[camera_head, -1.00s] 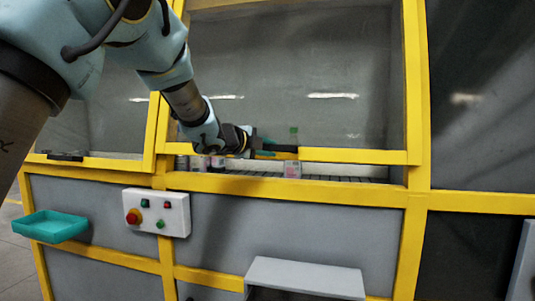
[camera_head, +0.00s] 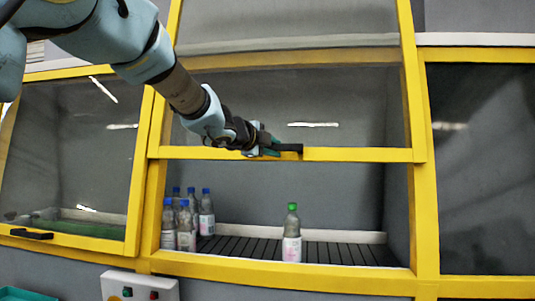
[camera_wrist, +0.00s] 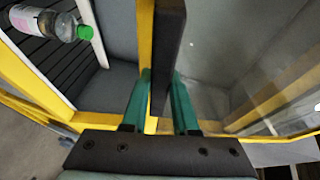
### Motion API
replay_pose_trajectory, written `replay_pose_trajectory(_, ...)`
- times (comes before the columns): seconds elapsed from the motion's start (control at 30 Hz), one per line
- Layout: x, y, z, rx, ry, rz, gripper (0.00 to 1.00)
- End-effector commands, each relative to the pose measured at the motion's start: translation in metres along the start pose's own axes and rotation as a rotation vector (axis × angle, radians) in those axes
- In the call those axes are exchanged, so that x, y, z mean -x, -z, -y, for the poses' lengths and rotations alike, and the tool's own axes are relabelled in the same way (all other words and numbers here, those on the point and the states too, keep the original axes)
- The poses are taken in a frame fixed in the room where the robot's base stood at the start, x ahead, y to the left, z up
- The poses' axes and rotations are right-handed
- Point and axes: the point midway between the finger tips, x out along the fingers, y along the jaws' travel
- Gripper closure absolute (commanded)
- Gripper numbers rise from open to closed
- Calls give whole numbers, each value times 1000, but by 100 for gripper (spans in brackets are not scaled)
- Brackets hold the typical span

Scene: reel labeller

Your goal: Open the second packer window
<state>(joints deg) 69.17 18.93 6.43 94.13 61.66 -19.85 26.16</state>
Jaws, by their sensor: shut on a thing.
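The second packer window (camera_head: 350,110) is a clear pane in a yellow frame, raised well above the lower sill, with an open gap beneath it. Its black handle (camera_head: 290,148) sits on the yellow bottom rail. My gripper (camera_head: 272,147) is at this handle. In the wrist view, the green fingers of my gripper (camera_wrist: 160,100) stand on both sides of the dark handle bar (camera_wrist: 168,50) and are shut on it. The yellow rail (camera_wrist: 146,40) runs beside the bar.
Behind the opening, a green-capped bottle (camera_head: 292,235) stands on the dark slatted conveyor (camera_head: 340,252), with several blue-capped bottles (camera_head: 187,222) at left. Another window (camera_head: 70,160) with a black handle is at left. A control box (camera_head: 140,287) is below.

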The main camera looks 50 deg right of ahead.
Motion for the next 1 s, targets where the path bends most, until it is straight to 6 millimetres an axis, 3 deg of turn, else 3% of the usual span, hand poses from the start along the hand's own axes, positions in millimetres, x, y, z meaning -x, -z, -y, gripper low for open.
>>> replay_pose_trajectory(0.07, 2, 2, 7, -1, 3, 0, 100)
replay_pose_trajectory(0.47, 2, 2, 7, -1, 2, 1, 100)
replay_pose_trajectory(0.5, 2, 2, 7, -1, 2, 1, 69)
replay_pose_trajectory(0.7, 2, 2, 6, -1, 0, 1, 47)
replay_pose_trajectory(0.77, 2, 2, 5, -1, 0, 0, 43)
replay_pose_trajectory(1.0, 3, 2, 5, -1, -1, 0, 43)
